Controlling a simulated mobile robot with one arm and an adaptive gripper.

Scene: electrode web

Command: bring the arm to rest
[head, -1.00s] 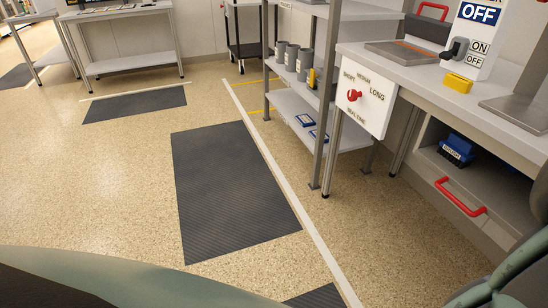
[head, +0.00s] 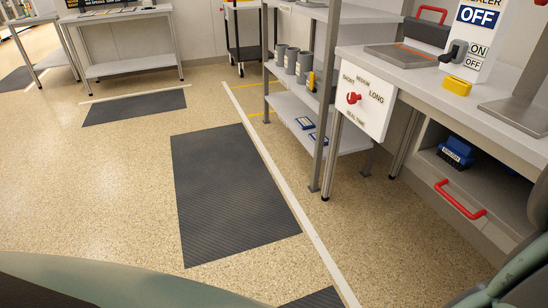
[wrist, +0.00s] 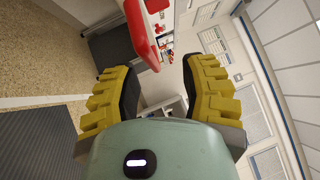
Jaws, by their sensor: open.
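My gripper (wrist: 158,100) shows in the wrist view, with two yellow ribbed fingers standing apart. It is open, and nothing sits between the fingers. The view beyond them is turned on its side, with wall and ceiling at the right and floor at the left. In the head view the gripper itself is out of sight. Only rounded green-grey parts of my own body show along the bottom edge and at the lower right.
A bench (head: 420,67) stands at the right with a sealer switch panel (head: 476,40), a yellow block (head: 457,85) and an open drawer with a red handle (head: 460,200). A shelf rack (head: 275,95) holds grey cups. Floor around the dark mat (head: 230,190) is clear.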

